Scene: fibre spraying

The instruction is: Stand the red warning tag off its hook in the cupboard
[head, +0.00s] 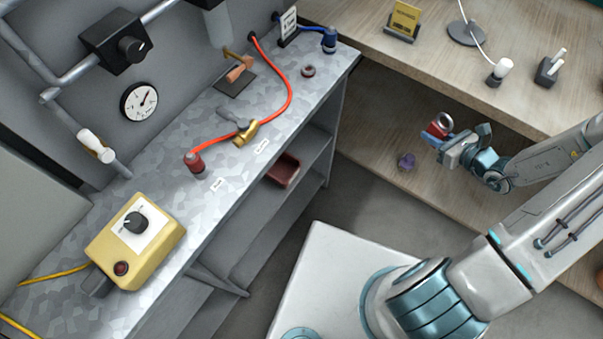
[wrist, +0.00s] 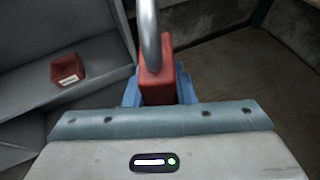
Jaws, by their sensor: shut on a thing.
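My gripper (head: 447,141) is shut on a red block with a metal loop, which looks like a padlock (head: 437,130). It is held in the air at the right, before the wooden shelving. In the wrist view the red padlock (wrist: 158,85) is between the blue fingers, with its grey loop pointing up and away. I cannot make out a red warning tag, a hook or a cupboard in either view.
A metal workbench (head: 75,250) at left carries a yellow control box (head: 135,240), a red hose (head: 285,80) and a brass valve. A red bin (head: 283,170) sits on the shelf below. A wooden bench (head: 480,75) at back right holds a yellow sign (head: 404,20).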

